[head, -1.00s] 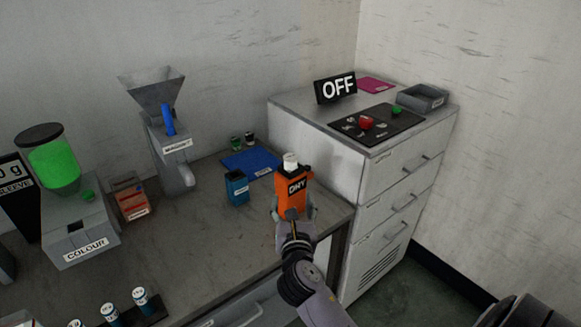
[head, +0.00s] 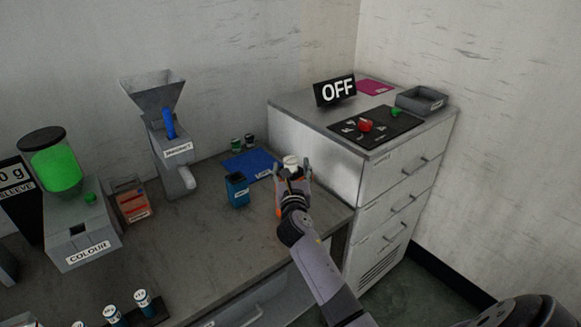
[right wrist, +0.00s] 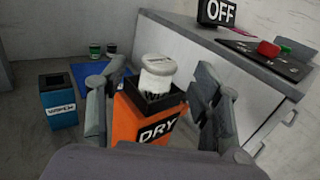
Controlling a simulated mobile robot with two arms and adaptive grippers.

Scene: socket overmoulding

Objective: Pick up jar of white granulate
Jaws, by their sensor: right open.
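The jar of white granulate (head: 291,162) has a pale round top and stands in the open top of an orange box labelled DRY (right wrist: 128,122). In the right wrist view the jar (right wrist: 157,78) pokes up from the box's dark opening; its lower part is hidden inside. My right gripper (head: 292,172) is open, with one finger on each side of the jar and the box top. In the right wrist view a gap shows between the fingers and the jar. In the head view the gripper and wrist cover most of the orange box. My left gripper is not in view.
A blue box (head: 236,190) stands just left of the orange box. A blue mat (head: 250,163) with two small jars behind it lies beyond. A grey cabinet (head: 315,140) with an OFF sign (head: 335,90) rises close on the right.

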